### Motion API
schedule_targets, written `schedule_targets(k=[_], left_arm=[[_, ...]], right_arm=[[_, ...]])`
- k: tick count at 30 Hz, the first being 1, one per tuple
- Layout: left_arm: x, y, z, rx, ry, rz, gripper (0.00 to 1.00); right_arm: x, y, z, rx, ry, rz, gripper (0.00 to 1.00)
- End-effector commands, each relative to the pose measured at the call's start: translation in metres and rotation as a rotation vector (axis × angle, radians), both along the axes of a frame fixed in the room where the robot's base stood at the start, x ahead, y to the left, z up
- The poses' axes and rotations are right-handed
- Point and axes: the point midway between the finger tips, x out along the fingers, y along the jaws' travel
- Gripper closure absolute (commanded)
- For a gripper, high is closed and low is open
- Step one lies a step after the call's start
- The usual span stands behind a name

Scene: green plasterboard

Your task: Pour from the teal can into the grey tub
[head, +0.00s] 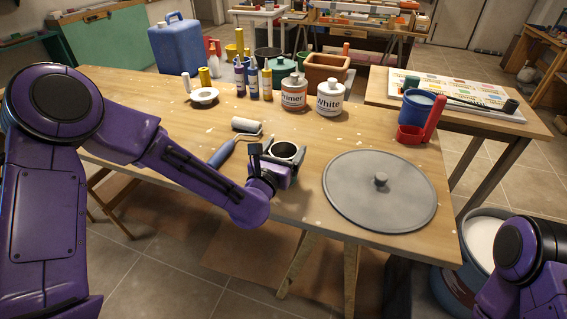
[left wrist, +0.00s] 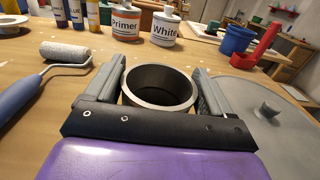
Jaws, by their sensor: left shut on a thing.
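My left gripper (head: 270,160) is shut on an upright open can (head: 285,151) with a pale metallic rim, at the table's front edge. In the left wrist view the can (left wrist: 160,77) sits between the two fingers (left wrist: 159,97). A large blue-grey tub (head: 449,289) stands low beyond the table's right front corner, with a whitish surface inside. My right arm partly covers it. The right gripper is out of view.
A round grey lid (head: 378,193) lies right of the can. A paint roller (head: 232,142) lies to its left. Primer (head: 294,92) and White (head: 329,98) pots and a green lidded pot (head: 281,70) stand behind. A blue cup (head: 418,108) and red holder (head: 424,124) stand at right.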

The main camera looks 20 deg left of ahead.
Motion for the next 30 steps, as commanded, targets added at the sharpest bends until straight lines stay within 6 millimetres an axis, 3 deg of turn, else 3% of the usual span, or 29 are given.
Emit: schedule_targets(k=[5,8,15,22,30], left_arm=[[0.0,0.001,0.012,-0.004,-0.004,0.002,0.85],[0.001,0.001,0.033,-0.007,-0.008,0.002,0.85],[-0.044,-0.036,0.097,-0.003,-0.008,-0.005,0.85],[-0.09,-0.074,0.119,0.0,-0.004,-0.004,0.85],[-0.109,-0.088,0.131,0.001,-0.002,-0.001,0.85]], right_arm=[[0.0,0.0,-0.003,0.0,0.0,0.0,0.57],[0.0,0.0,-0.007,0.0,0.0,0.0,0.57],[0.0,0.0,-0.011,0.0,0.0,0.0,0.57],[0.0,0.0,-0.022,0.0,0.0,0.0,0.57],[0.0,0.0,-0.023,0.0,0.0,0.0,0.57]])
